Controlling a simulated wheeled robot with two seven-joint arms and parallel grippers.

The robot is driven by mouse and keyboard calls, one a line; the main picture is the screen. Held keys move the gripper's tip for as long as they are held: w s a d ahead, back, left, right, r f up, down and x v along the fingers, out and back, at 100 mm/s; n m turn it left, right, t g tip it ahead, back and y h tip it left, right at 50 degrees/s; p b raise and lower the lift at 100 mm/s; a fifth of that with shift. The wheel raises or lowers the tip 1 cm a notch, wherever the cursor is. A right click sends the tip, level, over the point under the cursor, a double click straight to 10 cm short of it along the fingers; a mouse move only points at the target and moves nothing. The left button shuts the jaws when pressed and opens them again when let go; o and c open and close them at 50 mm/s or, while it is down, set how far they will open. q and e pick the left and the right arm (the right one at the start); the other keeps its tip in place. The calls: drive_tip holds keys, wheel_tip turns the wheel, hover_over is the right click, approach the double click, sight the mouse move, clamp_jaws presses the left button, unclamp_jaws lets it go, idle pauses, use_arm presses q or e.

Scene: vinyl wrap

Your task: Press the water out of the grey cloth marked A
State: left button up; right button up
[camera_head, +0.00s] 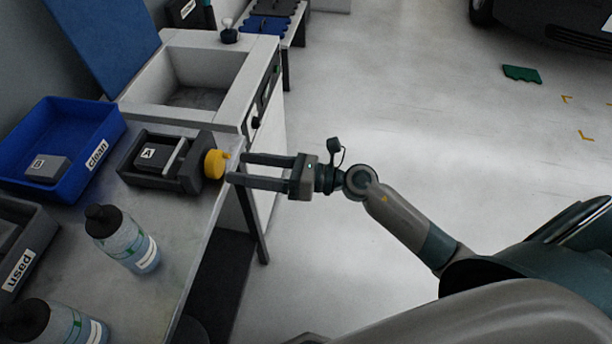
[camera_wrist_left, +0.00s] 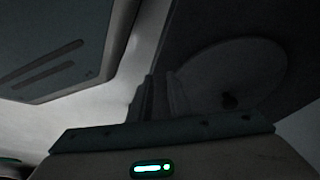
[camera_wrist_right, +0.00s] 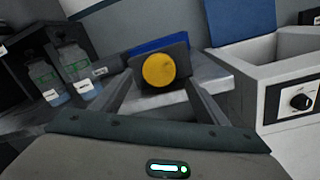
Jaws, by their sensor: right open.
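The grey cloth marked A (camera_head: 150,155) lies folded in a dark press box (camera_head: 131,178) on the bench, beside a grey block or plate. A round yellow knob (camera_head: 215,164) sticks out from the box's right end and faces me in the right wrist view (camera_wrist_right: 159,70). My right gripper (camera_head: 236,169) is open and empty, its two fingers pointing at the knob from the right. The fingertips are close to the knob, with a small gap. My left gripper (camera_wrist_left: 160,95) shows only in its dim wrist view, with its fingers close together and nothing seen between them.
A blue bin labelled clean (camera_head: 112,128) holds a grey cloth marked B (camera_head: 47,167). A grey bin labelled used (camera_head: 40,240) and two spray bottles (camera_head: 128,242) stand nearer. A sink (camera_head: 240,80) stands behind the box.

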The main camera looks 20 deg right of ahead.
use_arm(q)
drive_tip(key=shift+s+a+f+g+b, duration=0.3)
drive_tip(key=shift+s+a+g+b, duration=0.15)
drive_tip(key=shift+s+b, duration=0.1)
drive_tip(key=shift+s+a+f+g+b, duration=0.3)
drive_tip(key=shift+s+a+g+b, duration=0.05)
drive_tip(key=shift+s+a+b, duration=0.15)
drive_tip(key=r, duration=0.1)
drive_tip(key=w+r, duration=0.1)
drive_tip(key=r+b, duration=0.1)
drive_tip(key=shift+w+d+r, duration=0.2)
drive_tip(key=shift+w+d, duration=0.05)
drive_tip(key=shift+d, duration=0.15)
drive_tip(key=shift+w+r, duration=0.15)
drive_tip(key=shift+r, duration=0.4)
use_arm(e)
drive_tip(key=v, duration=1.2)
drive_tip(key=shift+s+d, duration=0.2)
drive_tip(key=shift+d, duration=0.1)
